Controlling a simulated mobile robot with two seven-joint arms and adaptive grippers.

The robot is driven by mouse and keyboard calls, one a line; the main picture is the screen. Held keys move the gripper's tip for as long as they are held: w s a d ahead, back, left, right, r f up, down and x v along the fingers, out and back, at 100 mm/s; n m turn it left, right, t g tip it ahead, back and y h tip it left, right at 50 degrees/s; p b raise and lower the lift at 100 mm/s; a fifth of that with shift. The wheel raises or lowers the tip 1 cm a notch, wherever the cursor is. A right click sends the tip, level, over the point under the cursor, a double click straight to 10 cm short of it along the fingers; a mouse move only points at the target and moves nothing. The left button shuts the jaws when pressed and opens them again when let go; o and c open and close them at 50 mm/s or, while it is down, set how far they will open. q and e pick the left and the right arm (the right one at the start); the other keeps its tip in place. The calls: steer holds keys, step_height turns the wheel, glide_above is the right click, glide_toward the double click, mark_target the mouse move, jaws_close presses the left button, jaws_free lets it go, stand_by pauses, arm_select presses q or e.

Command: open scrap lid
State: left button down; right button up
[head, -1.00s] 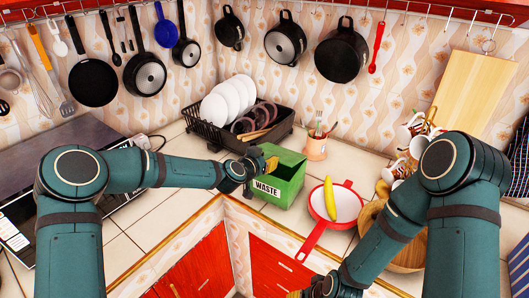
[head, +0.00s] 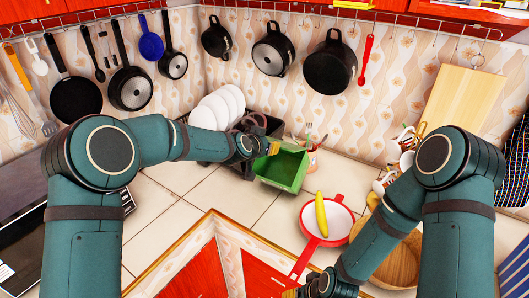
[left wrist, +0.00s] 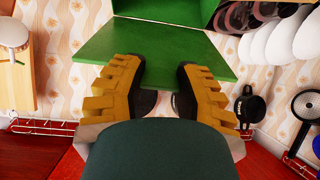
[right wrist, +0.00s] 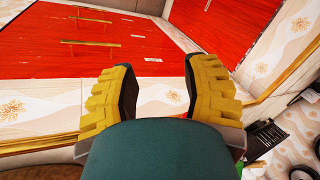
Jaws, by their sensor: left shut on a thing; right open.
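The green scrap bin (head: 284,172) is on the tiled counter in front of the dish rack. Its hollow inside shows and its label cannot be seen; it looks tilted. In the left wrist view a flat green panel (left wrist: 150,45), seemingly the lid, lies across the fingertips, beside the bin's darker inside. My left gripper (head: 270,148) is at the bin's upper left edge, shut on the green panel; it also shows in the left wrist view (left wrist: 162,78). My right gripper (head: 303,291) is low in front of the counter, open and empty in the right wrist view (right wrist: 160,82).
A red pan (head: 334,222) with a yellow banana (head: 321,214) is right of the bin. A black dish rack (head: 222,153) with white plates (head: 217,107) stands behind. A wooden bowl (head: 398,262) is near my right arm.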

arm_select(q)
steer(key=shift+w+d+r, duration=0.25)
steer(key=shift+w+r, duration=0.15)
steer(key=shift+w, duration=0.05)
steer(key=c, duration=0.5)
jaws_free()
steer(key=shift+c, duration=0.2)
steer(key=shift+s, duration=0.1)
steer(key=v, duration=1.2)
steer(key=shift+f, duration=0.1)
